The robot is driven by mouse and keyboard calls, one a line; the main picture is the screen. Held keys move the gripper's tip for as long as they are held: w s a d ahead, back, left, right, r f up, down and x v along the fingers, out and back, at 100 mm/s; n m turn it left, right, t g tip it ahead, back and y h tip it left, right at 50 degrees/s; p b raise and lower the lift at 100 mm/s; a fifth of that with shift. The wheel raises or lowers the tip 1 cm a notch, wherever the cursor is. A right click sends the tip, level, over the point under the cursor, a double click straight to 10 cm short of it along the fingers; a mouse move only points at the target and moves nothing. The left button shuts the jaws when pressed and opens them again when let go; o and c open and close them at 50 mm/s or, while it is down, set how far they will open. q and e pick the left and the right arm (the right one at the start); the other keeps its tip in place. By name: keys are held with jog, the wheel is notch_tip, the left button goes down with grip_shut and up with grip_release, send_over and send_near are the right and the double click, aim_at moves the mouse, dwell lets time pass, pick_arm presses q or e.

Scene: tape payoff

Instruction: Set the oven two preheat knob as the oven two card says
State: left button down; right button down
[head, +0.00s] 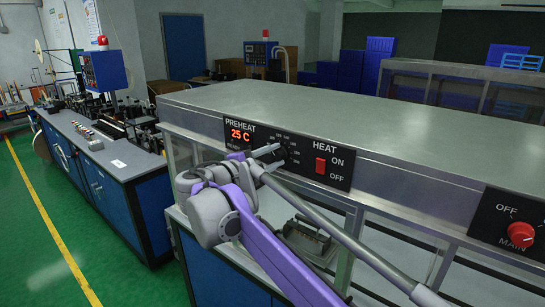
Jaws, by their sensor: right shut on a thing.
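The preheat knob (281,155) is a dark dial with small white markings on the black panel at the front of the metal oven housing. My right gripper (268,151) is at the knob and shut on it; the fingers and wrist hide much of the knob, so I cannot read its pointer. The red display (240,135) beside it, under the word PREHEAT, reads 25 C. No oven card can be made out in this view. My left gripper is not in view.
Right of the knob is a red HEAT switch (320,166) marked ON and OFF. A red MAIN knob (521,234) is on a panel at the far right. A blue machine bench (110,190) stands at the left. The green floor (40,200) there is clear.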

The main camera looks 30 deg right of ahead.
jog(key=c, duration=0.5)
grip_release()
jog(key=shift+d, duration=0.15)
jog(key=b+v, duration=0.1)
jog(key=v, duration=1)
jog(key=shift+d, duration=0.1)
jog(key=s+d+f+m+g+y, duration=0.1)
jog(key=s+d+f+y, duration=0.15)
jog(key=s+f, duration=0.45)
jog(key=s+d+f+m+g+y, duration=0.1)
jog(key=s+d+f+y, duration=0.2)
jog(key=f, duration=0.8)
jog(key=s+a+f+m+y, duration=0.2)
jog(key=s+a+f+y, duration=0.1)
jog(key=f, duration=0.4)
jog(key=s+a+f+m+t+y, duration=0.1)
jog(key=s+a+f+m+y, duration=0.1)
jog(key=s+f, duration=0.4)
jog(key=s+a+f+m+y, duration=0.2)
jog(key=s+a+f+y, duration=0.2)
jog(key=f, duration=0.3)
jog(key=shift+s+a+f+t+y, duration=0.1)
jog(key=shift+a+f+t+y, duration=0.15)
jog(key=shift+y, duration=0.2)
jog(key=shift+s+a+f+t+y, duration=0.1)
jog(key=shift+s+a+f+y, duration=0.05)
jog(key=shift+a+y, duration=0.25)
